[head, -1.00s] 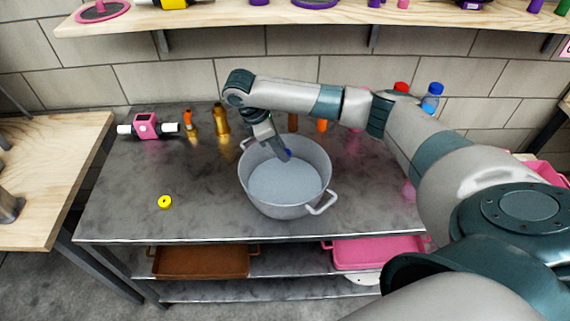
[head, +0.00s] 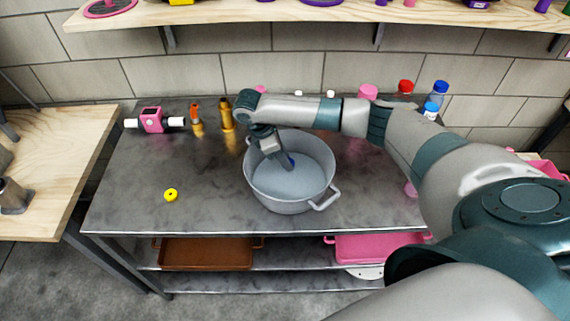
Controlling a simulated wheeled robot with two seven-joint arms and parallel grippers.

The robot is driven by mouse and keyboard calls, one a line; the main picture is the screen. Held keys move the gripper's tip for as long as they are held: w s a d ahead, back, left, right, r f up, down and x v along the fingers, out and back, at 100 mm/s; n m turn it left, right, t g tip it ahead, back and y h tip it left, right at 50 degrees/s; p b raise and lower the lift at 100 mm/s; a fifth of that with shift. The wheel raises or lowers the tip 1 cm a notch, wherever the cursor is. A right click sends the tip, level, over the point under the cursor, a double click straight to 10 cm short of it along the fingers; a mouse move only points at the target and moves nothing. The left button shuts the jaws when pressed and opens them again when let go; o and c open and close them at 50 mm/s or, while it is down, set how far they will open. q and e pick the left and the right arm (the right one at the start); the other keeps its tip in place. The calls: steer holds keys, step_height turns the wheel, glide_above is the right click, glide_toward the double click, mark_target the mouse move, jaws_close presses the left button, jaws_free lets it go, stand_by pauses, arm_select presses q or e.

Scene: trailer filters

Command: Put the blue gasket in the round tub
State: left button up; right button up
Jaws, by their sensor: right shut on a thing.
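The round tub (head: 305,205) is a grey metal pot with side handles, standing on the dark metal table. My right gripper (head: 289,163) reaches down inside the tub from its back left side. It is shut on the blue gasket (head: 292,160), of which only a small blue bit shows at the fingertips. The rest of the gasket is hidden by the fingers. I cannot tell whether the gasket touches the tub's floor. My left gripper is not in view.
A yellow ring (head: 170,195) lies on the table at left. A pink device (head: 152,120), brass fittings (head: 227,115) and several bottles (head: 434,100) stand along the back. A brown tray (head: 205,253) and a pink tray (head: 375,247) sit on the shelf below.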

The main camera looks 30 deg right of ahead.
steer(key=shift+f+p, duration=0.5)
steer(key=shift+f, duration=1.35)
steer(key=o, duration=1)
steer(key=shift+f, duration=0.1)
steer(key=shift+b+v, duration=1.75)
steer(key=shift+v, duration=4.35)
